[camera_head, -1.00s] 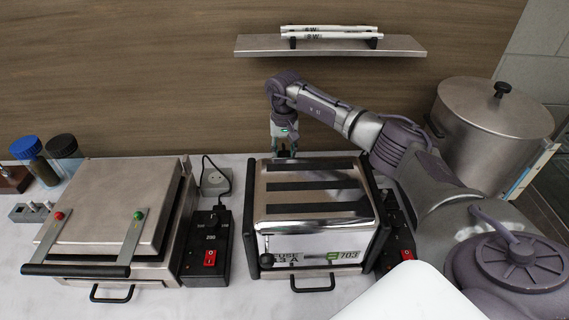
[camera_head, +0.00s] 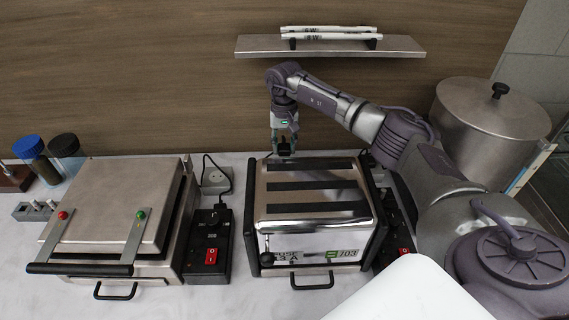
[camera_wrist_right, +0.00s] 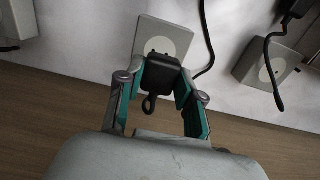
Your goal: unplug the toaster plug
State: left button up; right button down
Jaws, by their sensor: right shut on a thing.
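The toaster (camera_head: 318,228), a shiny steel box with black slots on top, stands in the middle of the counter in the head view. My right gripper (camera_head: 284,151) is behind its back left edge, pointing down, shut on a black plug (camera_wrist_right: 161,72) with a loop on it. In the right wrist view my right gripper (camera_wrist_right: 160,84) has its teal-lined fingers on both sides of the plug. A pale square socket (camera_wrist_right: 177,34) with a round face lies behind the plug, partly covered by it. The plug appears raised, apart from the socket. My left gripper is not in view.
A contact grill (camera_head: 115,205) stands left of the toaster, with a black switch box (camera_head: 208,262) between them. Another socket (camera_head: 216,181) holds a plug with a black cord. A large pot (camera_head: 490,125) stands right. A wall shelf (camera_head: 330,47) hangs above my right gripper.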

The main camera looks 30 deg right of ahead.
jog(key=shift+s+a+r+p, duration=0.25)
jog(key=shift+s+p, duration=0.15)
jog(key=shift+p, duration=0.05)
jog(key=shift+s+a+r+p, duration=0.2)
jog(key=shift+s+p, duration=0.2)
jog(key=shift+s+a+r+p, duration=0.3)
jog(key=shift+s+a+p, duration=0.1)
jog(key=shift+s+p, duration=0.25)
jog(key=shift+s+a+r+p, duration=0.25)
jog(key=shift+s+a+p, duration=0.2)
jog(key=shift+s, duration=0.25)
jog(key=shift+d, duration=0.15)
jog(key=s+d+b, duration=0.2)
jog(key=s+d, duration=0.2)
jog(key=d, duration=0.6)
dwell(1.3)
jog(key=shift+d, duration=0.1)
jog(key=shift+b, duration=0.35)
jog(key=shift+f, duration=0.15)
jog(key=shift+f+b, duration=4.4)
jog(key=shift+f, duration=1.2)
